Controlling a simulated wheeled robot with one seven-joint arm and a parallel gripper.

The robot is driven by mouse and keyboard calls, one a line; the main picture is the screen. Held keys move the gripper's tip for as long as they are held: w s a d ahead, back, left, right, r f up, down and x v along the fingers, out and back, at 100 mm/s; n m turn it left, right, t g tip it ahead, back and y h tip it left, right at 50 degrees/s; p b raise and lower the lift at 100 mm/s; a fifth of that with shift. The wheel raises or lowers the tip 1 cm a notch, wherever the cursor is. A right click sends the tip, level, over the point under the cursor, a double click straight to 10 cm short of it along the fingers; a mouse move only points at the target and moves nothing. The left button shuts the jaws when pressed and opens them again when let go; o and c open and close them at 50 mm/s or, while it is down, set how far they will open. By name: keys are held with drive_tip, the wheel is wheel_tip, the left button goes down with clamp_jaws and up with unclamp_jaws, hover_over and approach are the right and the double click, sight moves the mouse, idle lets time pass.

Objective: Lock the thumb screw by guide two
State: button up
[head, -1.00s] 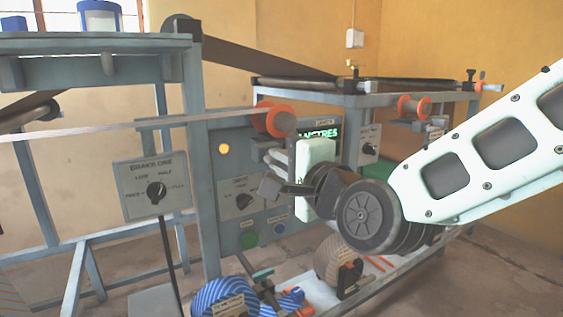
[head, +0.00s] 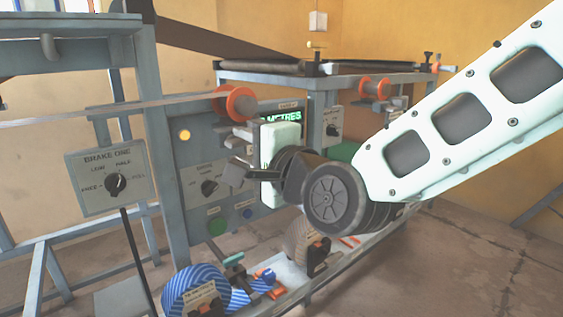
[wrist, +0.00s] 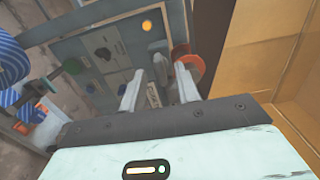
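My gripper (head: 240,152) is beside the front panel of the machine, just below an orange-flanged guide roller (head: 235,103). Its two pale fingers are apart in the wrist view (wrist: 170,70), with nothing clearly held between them. The orange guide roller (wrist: 190,73) shows there just by the right fingertip. A second orange-flanged guide roller (head: 375,87) is farther right. The guide labels are too small to read, so I cannot tell which is guide two. I cannot make out the thumb screw for certain; the gripper may hide part of it.
A brake one panel (head: 108,180) with a black knob stands at the left. The control panel (wrist: 85,45) has a lit orange lamp (head: 184,135) and green and blue buttons. A blue striped roll (head: 195,292) lies low in front. Bare floor (head: 470,250) is free at right.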

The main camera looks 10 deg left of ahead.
drive_tip(key=b+v, duration=0.2)
drive_tip(key=v, duration=1.4)
drive_tip(key=shift+s, duration=0.15)
drive_tip(key=shift+d, duration=0.15)
